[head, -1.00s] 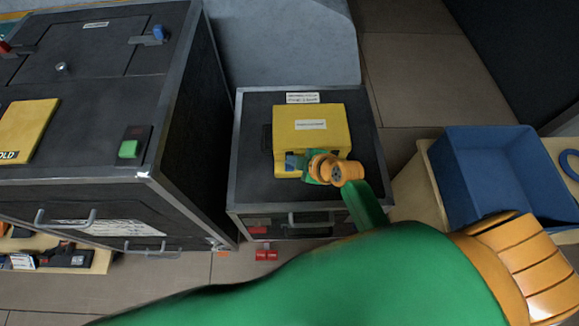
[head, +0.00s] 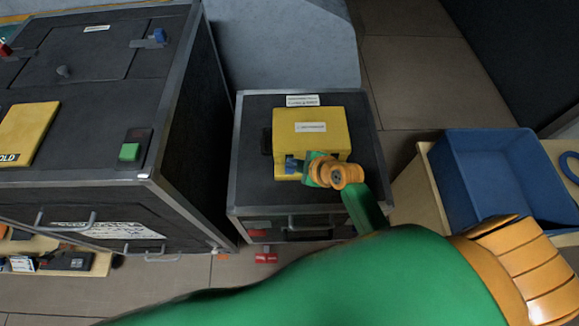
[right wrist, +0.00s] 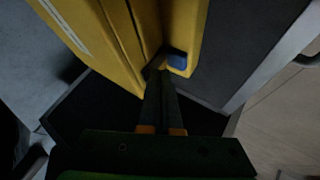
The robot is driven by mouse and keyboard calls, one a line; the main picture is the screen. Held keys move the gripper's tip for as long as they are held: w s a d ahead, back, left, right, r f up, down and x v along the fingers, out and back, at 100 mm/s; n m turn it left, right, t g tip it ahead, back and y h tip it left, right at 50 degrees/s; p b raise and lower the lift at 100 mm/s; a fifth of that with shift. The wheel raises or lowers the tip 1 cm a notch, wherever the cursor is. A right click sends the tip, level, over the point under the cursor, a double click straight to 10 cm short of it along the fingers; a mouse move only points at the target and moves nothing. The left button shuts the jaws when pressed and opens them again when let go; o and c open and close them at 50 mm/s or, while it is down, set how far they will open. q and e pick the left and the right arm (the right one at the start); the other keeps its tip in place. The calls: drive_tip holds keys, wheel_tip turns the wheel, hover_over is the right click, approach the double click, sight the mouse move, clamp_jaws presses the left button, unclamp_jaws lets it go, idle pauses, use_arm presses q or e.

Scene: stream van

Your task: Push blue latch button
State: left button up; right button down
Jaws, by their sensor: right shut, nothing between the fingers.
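A yellow case (head: 310,129) with a white label lies on the dark top of a low cabinet. A small blue latch button (head: 291,165) shows at its near edge; in the right wrist view the blue button (right wrist: 177,62) sits on the yellow surface beside a gap. My right gripper (head: 304,167) is right at this edge, its fingertips partly hidden in the head view. In the right wrist view its fingers (right wrist: 162,80) are shut and empty, their tips just below and left of the button. I cannot tell whether they touch it. My left gripper is not in view.
A taller dark cabinet (head: 95,110) stands at the left, with a green button (head: 129,152) and another blue latch (head: 159,36) on top. A blue bin (head: 455,185) stands at the right. A red object (head: 266,257) lies on the floor near the low cabinet.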

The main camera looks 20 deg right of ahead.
drive_tip(key=shift+f, duration=0.1)
idle(0.7)
drive_tip(key=shift+f+b, duration=0.3)
drive_tip(key=shift+b, duration=0.05)
drive_tip(key=shift+s+f+b, duration=0.1)
drive_tip(key=shift+f+b, duration=0.45)
drive_tip(key=shift+f, duration=0.1)
idle(0.6)
drive_tip(key=shift+r, duration=0.1)
drive_tip(key=shift+r+p, duration=0.9)
drive_tip(key=shift+p, duration=0.15)
wheel_tip(320, 180, up, 5)
drive_tip(key=p, duration=0.5)
drive_tip(key=shift+r, duration=0.15)
